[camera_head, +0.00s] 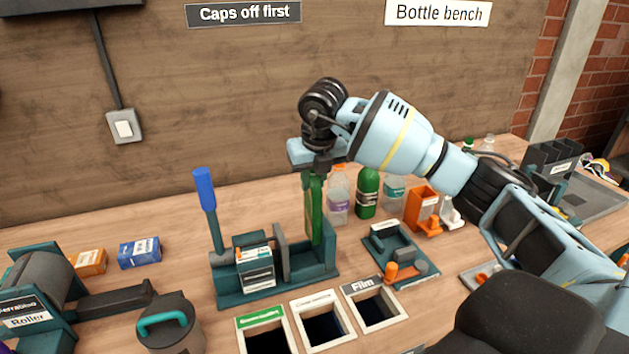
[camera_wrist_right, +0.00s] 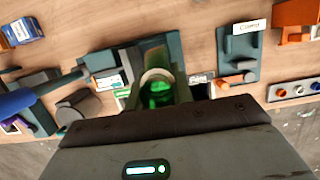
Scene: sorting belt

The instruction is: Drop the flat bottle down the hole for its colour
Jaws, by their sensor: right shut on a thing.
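My right gripper (camera_head: 315,172) is shut on a flat green bottle (camera_head: 314,212), which hangs upright below it. The bottle's lower end is at the right part of a teal crusher (camera_head: 275,292) with a blue-handled lever; whether it touches the crusher I cannot tell. In the right wrist view the green bottle (camera_wrist_right: 157,88) shows between the fingers, end-on. Three framed holes lie in front of the crusher: one with a green label (camera_head: 261,319), one with a white label (camera_head: 317,302) that seems to start with "Clear", and one labelled Film (camera_head: 362,286). My left gripper is not in view.
Uncrushed bottles, including a green one (camera_head: 367,193) and a clear one with an orange cap (camera_head: 339,196), stand behind the crusher. A teal cap fixture (camera_head: 400,252) is to its right. A roller (camera_head: 35,290) and a lidded grey pot (camera_head: 170,325) are at left.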

